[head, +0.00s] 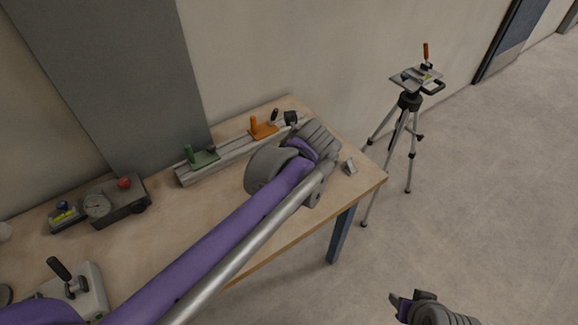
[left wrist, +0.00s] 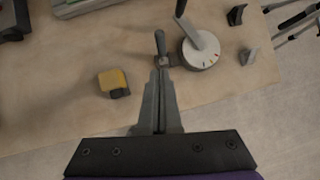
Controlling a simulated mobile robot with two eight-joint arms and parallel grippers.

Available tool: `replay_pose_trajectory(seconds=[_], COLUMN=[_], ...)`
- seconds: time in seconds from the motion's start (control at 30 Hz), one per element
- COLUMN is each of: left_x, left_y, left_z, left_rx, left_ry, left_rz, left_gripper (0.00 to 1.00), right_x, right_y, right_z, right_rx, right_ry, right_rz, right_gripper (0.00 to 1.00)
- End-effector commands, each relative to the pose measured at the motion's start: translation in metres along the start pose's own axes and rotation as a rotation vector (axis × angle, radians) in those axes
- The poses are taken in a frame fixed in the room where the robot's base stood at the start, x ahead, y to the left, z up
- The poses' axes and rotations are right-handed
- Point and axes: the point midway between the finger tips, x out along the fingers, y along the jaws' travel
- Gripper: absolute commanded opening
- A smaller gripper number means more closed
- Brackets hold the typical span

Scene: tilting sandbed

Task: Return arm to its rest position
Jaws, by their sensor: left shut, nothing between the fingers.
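My left arm, with its purple link, comes in from the left over the wooden table (head: 245,265) in the head view. Its grey wrist end is above the table's right part and hides the left gripper there. In the left wrist view, my left gripper (left wrist: 161,75) is shut and empty. Its tips overlap the base of a small dark-handled lever (left wrist: 160,44) on the table; I cannot tell whether they touch. My right gripper (head: 402,304) shows partly at the head view's bottom right, beyond the table edge; its opening is unclear.
A dial with a lever (left wrist: 201,50) and a yellow tape measure (left wrist: 113,83) lie near the left gripper. A rail (head: 230,153) with green and orange clamps lies along the wall. A gauge box (head: 118,202) is left. A tripod (head: 409,102) stands right.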

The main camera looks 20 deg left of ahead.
Motion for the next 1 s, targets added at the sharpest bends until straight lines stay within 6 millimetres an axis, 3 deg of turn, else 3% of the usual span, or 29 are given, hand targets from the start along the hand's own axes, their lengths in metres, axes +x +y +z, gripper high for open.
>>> replay_pose_trajectory(seconds=[0.33,0.47,0.57,0.8,1.0], left_x=[0.0,-0.001,-0.004,-0.006,-0.004], left_y=[0.002,0.018,0.042,0.105,0.143], left_z=[-0.001,-0.009,-0.025,-0.081,-0.13], left_rx=[-0.015,-0.181,-0.457,-1.33,-1.999], left_ry=[0.002,0.025,0.066,0.206,0.325], left_rz=[-0.001,-0.01,-0.02,-0.008,0.056], left_gripper=[0.0,0.0,0.0,0.0,0.0], right_x=[0.0,-0.001,-0.002,-0.004,-0.006], right_y=[0.0,0.0,0.0,0.0,0.0], right_z=[0.0,-0.001,-0.002,-0.004,-0.005], right_rx=[0.0,0.0,0.0,0.0,0.0], right_ry=[0.0,0.0,0.001,0.003,0.004], right_rz=[0.0,0.0,0.0,0.0,0.0], right_gripper=[0.5,0.5,0.5,0.5,0.5])
